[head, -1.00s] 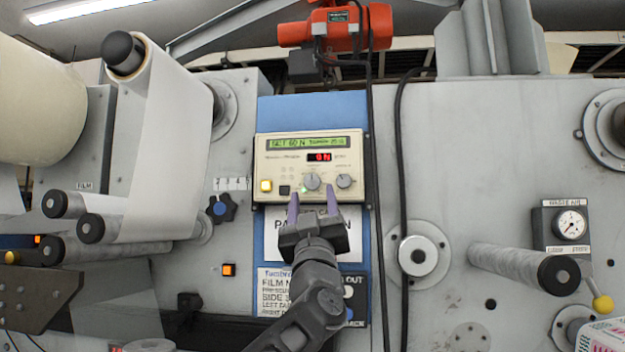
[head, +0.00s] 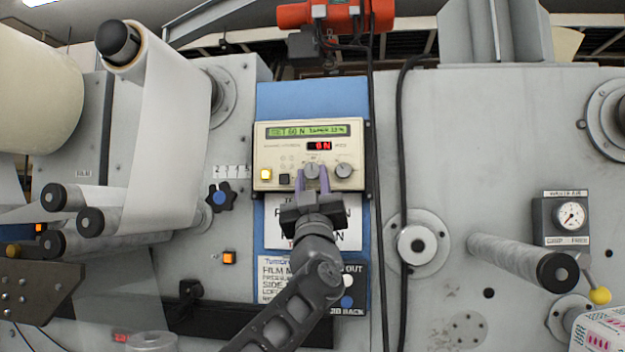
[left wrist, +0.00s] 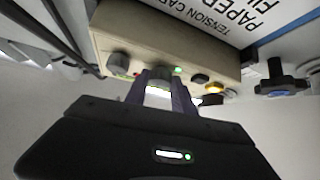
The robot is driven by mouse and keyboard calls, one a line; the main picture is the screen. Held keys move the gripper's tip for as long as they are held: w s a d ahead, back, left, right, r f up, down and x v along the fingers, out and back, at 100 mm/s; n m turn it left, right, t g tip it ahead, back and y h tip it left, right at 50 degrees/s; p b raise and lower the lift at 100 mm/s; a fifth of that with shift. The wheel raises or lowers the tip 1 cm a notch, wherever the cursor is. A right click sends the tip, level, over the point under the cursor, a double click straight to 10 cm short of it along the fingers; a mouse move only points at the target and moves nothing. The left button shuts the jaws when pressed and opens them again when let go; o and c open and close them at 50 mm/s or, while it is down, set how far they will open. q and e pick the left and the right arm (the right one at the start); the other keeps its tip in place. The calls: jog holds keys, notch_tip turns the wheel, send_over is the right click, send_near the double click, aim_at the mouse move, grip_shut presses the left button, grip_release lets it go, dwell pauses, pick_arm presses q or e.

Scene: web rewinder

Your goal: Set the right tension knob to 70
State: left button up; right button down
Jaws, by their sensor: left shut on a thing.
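The cream tension controller (head: 270,150) is fixed to a blue panel. Its green display (head: 308,130) appears to read SET 60 N with a taper value; a red readout (head: 320,146) sits below. Two grey knobs are on its lower right face. My left gripper (head: 312,176) has its purple fingers shut around the larger, left-hand knob (head: 311,170); that knob also shows between the fingers in the left wrist view (left wrist: 157,77). The smaller, right-hand knob (head: 343,170) is free, right of the fingers. The knob markings are too small to read. My right gripper is not in view.
A lit yellow button (head: 266,174) and a black button (head: 284,179) sit left of the knobs. A dark cable (head: 372,230) hangs right of the controller. A roller (head: 520,258) juts out at right.

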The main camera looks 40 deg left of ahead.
pick_arm(q)
grip_shut()
jog(key=m+t+h+b, duration=0.2)
jog(key=m, duration=0.1)
jog(key=shift+s+a+f+m+h, duration=0.2)
jog(key=shift+m+h, duration=0.1)
jog(key=shift+h, duration=0.1)
jog(key=shift+m+t+h+b, duration=0.4)
jog(key=shift+m+t+h, duration=0.2)
jog(key=shift+m+h, duration=0.35)
jog(key=shift+r+m+t+h, duration=0.2)
jog(key=shift+m+t+h, duration=0.3)
jog(key=shift+m+h, duration=0.6)
jog(key=shift+a+r+m+t+h, duration=0.15)
jog(key=shift+m+h, duration=0.25)
jog(key=shift+m, duration=0.25)
jog(key=shift+r+m+t+h, duration=0.15)
jog(key=shift+m+h, duration=0.2)
jog(key=shift+m, duration=0.25)
jog(key=shift+f+m+h+p, duration=0.2)
jog(key=shift+m+h+p, duration=0.1)
jog(key=shift+m+h, duration=0.4)
jog(key=shift+h, duration=0.3)
jog(key=o, duration=0.8)
grip_release()
